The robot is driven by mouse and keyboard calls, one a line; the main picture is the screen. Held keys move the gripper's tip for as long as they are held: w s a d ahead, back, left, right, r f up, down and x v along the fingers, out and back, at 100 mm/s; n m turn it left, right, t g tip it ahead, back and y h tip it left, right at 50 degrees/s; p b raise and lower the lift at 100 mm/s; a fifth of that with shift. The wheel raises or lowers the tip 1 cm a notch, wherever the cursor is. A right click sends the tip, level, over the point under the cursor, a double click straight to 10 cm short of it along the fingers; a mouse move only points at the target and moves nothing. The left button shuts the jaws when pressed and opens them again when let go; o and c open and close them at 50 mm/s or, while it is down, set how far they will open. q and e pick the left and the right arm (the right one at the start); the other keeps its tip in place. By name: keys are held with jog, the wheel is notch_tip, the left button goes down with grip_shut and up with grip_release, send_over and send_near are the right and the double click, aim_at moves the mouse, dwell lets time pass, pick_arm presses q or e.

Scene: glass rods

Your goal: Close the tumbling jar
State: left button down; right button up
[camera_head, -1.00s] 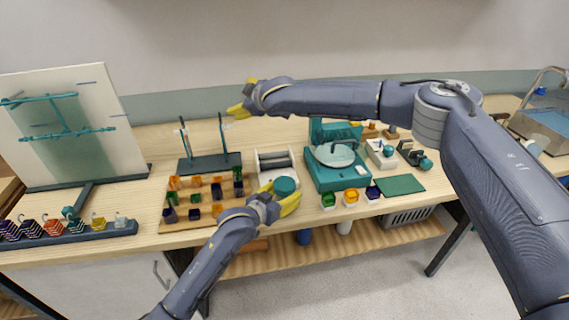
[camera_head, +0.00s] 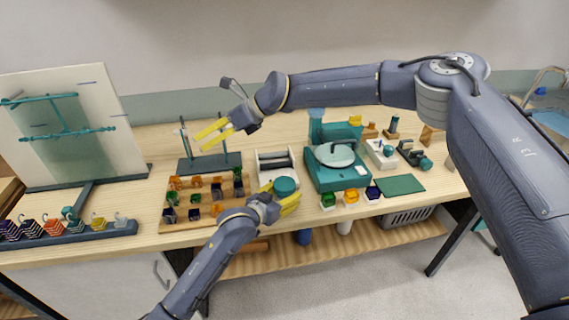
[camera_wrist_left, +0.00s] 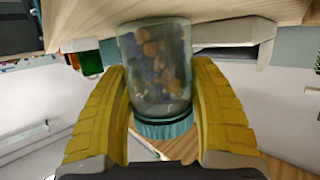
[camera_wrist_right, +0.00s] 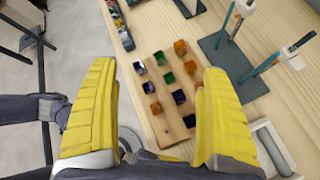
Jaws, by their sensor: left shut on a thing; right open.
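The glass jar (camera_wrist_left: 157,75) fills the middle of the left wrist view, with orange and purple pieces inside. A ribbed teal lid (camera_wrist_left: 165,128) sits on its end; I cannot tell how tight it is. The lid's teal top also shows in the head view (camera_head: 286,186). My left gripper (camera_head: 290,202) is shut on the jar, its yellow fingers on either side of it in the left wrist view (camera_wrist_left: 163,110). My right gripper (camera_head: 212,133) is open and empty, above and behind the block tray, near the dark stand; its spread fingers show in the right wrist view (camera_wrist_right: 160,110).
A wooden tray (camera_head: 170,228) of coloured blocks lies left of the jar. Behind it is a dark stand (camera_head: 210,162) with two posts. A white roller base (camera_head: 276,160) is behind the jar. A teal machine (camera_head: 325,180) stands to its right.

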jog(key=s+d+f+n+g+h, duration=0.1)
jog(key=s+d+f+n+h, duration=0.1)
jog(key=d+f+n+h, duration=0.5)
jog(key=n+h, duration=0.4)
jog(key=n, duration=0.4)
send_over(285, 183)
jog(key=a, duration=0.1)
jog(key=shift+s+a+f, duration=0.15)
jog(key=shift+a+f, duration=0.05)
jog(key=shift+f, duration=0.7)
jog(key=shift+d+n, duration=0.5)
jog(key=shift+d, duration=0.15)
jog(key=shift+f, duration=4)
